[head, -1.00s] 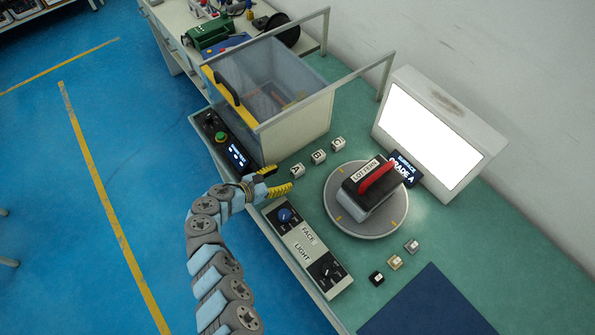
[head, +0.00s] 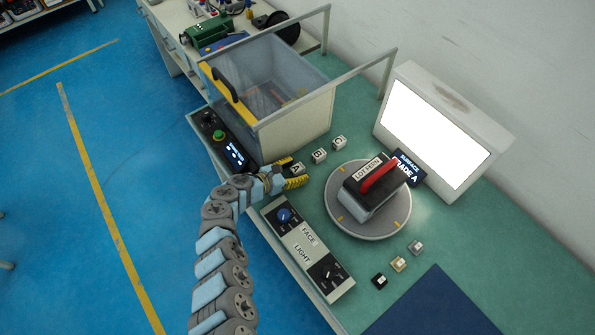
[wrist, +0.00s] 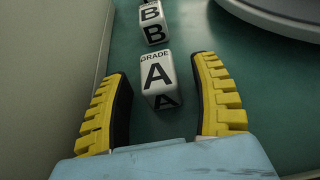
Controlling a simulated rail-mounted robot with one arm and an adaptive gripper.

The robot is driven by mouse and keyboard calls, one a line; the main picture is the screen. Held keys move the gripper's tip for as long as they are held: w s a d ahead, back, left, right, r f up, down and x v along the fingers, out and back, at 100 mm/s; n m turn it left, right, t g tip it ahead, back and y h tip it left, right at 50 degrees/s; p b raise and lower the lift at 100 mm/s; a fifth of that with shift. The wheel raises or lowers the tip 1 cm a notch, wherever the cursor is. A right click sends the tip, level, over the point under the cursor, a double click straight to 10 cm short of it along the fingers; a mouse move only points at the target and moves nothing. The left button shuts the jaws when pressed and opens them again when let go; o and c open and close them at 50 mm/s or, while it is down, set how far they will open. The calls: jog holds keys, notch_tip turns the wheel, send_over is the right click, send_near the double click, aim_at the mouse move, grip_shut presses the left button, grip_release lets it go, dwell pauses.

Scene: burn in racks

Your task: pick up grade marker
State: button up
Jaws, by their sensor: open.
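The grade marker A (wrist: 158,74) is a small white cube with a black A and the word GRADE. In the wrist view it stands on the green bench between the tips of my open, yellow-padded gripper (wrist: 163,95), apart from both fingers. In the head view my gripper (head: 291,175) is around the A cube (head: 297,169), which is partly hidden by a finger. The B marker (head: 319,156) stands just beyond it, also in the wrist view (wrist: 152,24). The C marker (head: 339,143) is farther back. The screen sign (head: 405,170) reads SURFACE GRADE A.
A round turntable (head: 345,222) holding a red-handled block (head: 370,187) is right of the cubes. A clear-walled bin (head: 290,135) stands close on the left. A FACE/LIGHT knob panel (head: 307,250) lies in front. Several small cubes (head: 398,264) sit near a dark blue mat (head: 432,305).

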grip_shut()
dwell(0.3)
